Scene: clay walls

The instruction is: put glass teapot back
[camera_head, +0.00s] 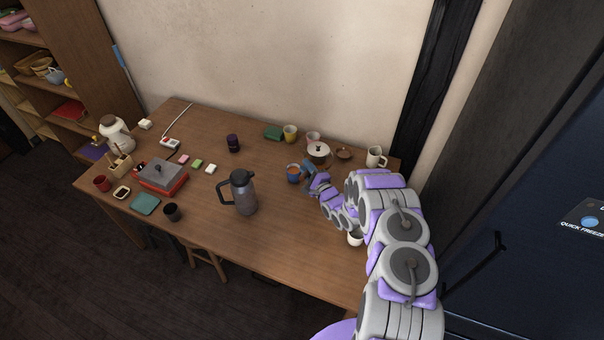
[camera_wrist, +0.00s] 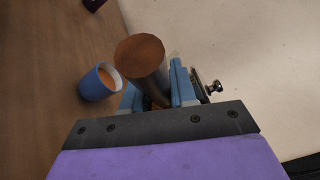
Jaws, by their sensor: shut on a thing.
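My gripper (camera_head: 309,174) is at the right part of the wooden table, beside a blue mug (camera_head: 294,173). In the wrist view my gripper (camera_wrist: 155,92) is shut on a grey rounded piece with a brown end (camera_wrist: 140,50), seen between the blue fingers. I take it for part of the glass teapot, but its full shape is hidden. A small metallic knob (camera_wrist: 213,87) shows beside the right finger. A round lidded pot (camera_head: 319,151) with a dark knob stands just behind my gripper. The blue mug (camera_wrist: 98,82) holds something orange-brown.
A dark jug (camera_head: 243,193) stands mid-table. A white cup (camera_head: 355,238) is partly hidden by my arm. The table's front right is mostly clear.

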